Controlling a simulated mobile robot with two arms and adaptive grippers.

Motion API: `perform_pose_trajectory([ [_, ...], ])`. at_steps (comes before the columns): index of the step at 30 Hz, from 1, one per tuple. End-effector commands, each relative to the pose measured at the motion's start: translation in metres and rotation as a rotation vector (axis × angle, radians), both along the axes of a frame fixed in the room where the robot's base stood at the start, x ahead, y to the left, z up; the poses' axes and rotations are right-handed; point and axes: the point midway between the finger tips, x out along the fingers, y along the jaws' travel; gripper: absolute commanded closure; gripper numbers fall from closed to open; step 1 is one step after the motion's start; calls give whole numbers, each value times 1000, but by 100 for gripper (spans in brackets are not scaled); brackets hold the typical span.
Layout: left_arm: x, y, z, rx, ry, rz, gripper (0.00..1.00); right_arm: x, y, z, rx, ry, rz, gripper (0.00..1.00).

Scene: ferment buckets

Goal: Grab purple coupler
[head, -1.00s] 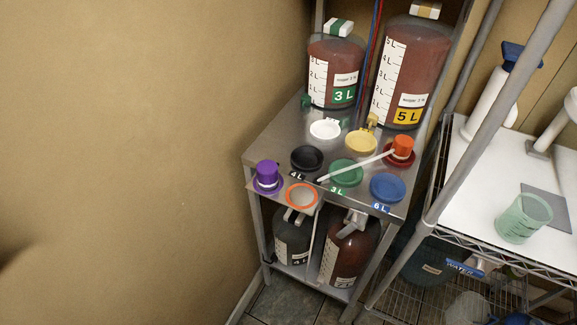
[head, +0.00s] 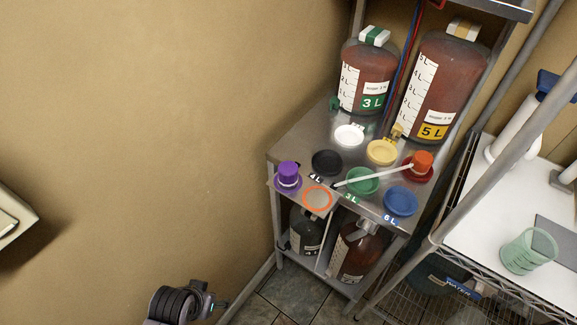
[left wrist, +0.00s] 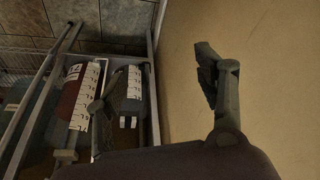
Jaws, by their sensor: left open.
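The purple coupler (head: 288,176) stands upright at the left front corner of the metal stand's top, beside an orange ring (head: 318,199). My left arm shows low in the head view, well below and left of the coupler; its fingers are not clear there. In the left wrist view my left gripper (left wrist: 155,95) has its two fingers wide apart with nothing between them. The coupler is not seen in that view. My right gripper is not in view.
The metal stand (head: 300,135) also holds black (head: 327,163), white, yellow, green and blue round pieces, an orange coupler (head: 422,163) and a pale stick. Large jugs stand behind and below. A wire rack with a green beaker (head: 529,251) is at right. A bare wall is at left.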

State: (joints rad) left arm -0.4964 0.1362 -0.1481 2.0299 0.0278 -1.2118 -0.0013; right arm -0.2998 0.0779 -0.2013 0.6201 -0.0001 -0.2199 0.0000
Motion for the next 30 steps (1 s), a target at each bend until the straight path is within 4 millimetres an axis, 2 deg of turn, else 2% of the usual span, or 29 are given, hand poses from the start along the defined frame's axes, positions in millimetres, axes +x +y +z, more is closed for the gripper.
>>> perform_pose_trajectory([
  [1, 11, -1, 38, -8, -48, -17, 36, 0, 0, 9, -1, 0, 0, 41],
  [4, 36, -11, 104, -46, -175, -83, 36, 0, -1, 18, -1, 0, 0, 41],
  [6, 63, -28, 159, -99, -321, -177, 36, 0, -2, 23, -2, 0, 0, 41],
  [9, 91, -55, 210, -190, -499, -301, 36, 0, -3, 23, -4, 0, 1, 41],
  [12, 108, -76, 247, -276, -633, -393, 36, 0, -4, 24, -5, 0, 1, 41],
  [15, 116, -88, 273, -341, -721, -449, 36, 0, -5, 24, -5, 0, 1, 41],
  [19, 121, -96, 291, -390, -776, -481, 36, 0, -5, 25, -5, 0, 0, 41],
  [23, 132, -106, 291, -404, -789, -482, 36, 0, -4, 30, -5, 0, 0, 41],
  [30, 167, -136, 272, -404, -787, -480, 36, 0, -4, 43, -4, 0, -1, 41],
])
